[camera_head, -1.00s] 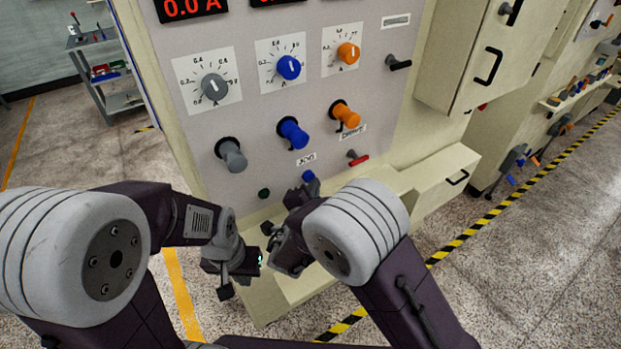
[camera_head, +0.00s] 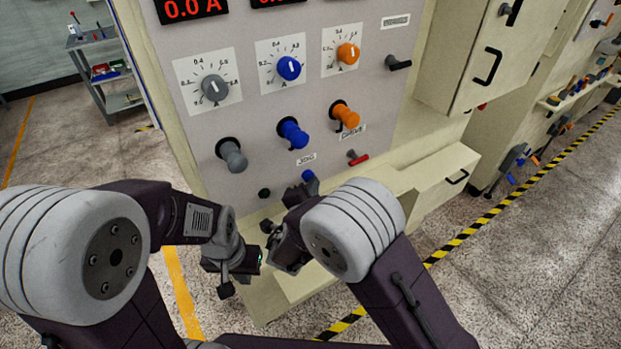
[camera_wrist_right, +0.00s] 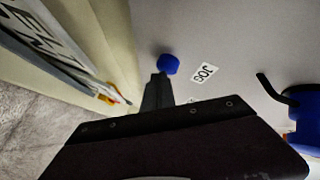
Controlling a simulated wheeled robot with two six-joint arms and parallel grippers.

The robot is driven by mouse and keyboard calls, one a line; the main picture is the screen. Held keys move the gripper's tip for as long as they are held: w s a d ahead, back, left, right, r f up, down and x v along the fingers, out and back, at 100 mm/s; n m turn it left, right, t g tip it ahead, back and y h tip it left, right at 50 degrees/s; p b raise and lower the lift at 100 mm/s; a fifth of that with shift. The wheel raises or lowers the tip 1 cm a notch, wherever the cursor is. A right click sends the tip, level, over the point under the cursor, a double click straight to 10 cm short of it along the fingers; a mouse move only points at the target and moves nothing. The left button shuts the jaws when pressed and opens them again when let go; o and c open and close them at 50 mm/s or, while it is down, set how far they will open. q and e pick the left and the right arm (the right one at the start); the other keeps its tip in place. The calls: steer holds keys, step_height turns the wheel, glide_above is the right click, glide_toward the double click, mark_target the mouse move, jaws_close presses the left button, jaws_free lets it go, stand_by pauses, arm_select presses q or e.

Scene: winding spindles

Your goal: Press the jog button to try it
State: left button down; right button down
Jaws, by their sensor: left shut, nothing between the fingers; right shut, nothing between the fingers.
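The jog button (camera_head: 308,175) is a small blue knob low on the grey panel, just below the JOG label (camera_head: 305,159). In the right wrist view the jog button (camera_wrist_right: 168,64) lies just beyond the fingertips, with the JOG label (camera_wrist_right: 205,75) to its right. My right gripper (camera_head: 304,190) is shut and empty, its fingers pointing at the button. The fingertips (camera_wrist_right: 160,79) overlap the button's lower edge in the right wrist view; I cannot tell if they touch it. My left gripper (camera_head: 245,261) is shut and empty, low in front of the cabinet, left of the right gripper.
A dark green button (camera_head: 264,193) sits left of the jog button, and a red-tipped toggle (camera_head: 358,158) sits to its right. Grey (camera_head: 232,156), blue (camera_head: 293,134) and orange (camera_head: 345,115) handles stick out above.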

steer(key=shift+s+d, duration=0.45)
steer(key=shift+s, duration=0.2)
steer(key=s+d, duration=0.1)
steer(key=s, duration=0.1)
steer(key=s+d, duration=0.2)
steer(key=shift+p, duration=0.4)
stand_by(0.5)
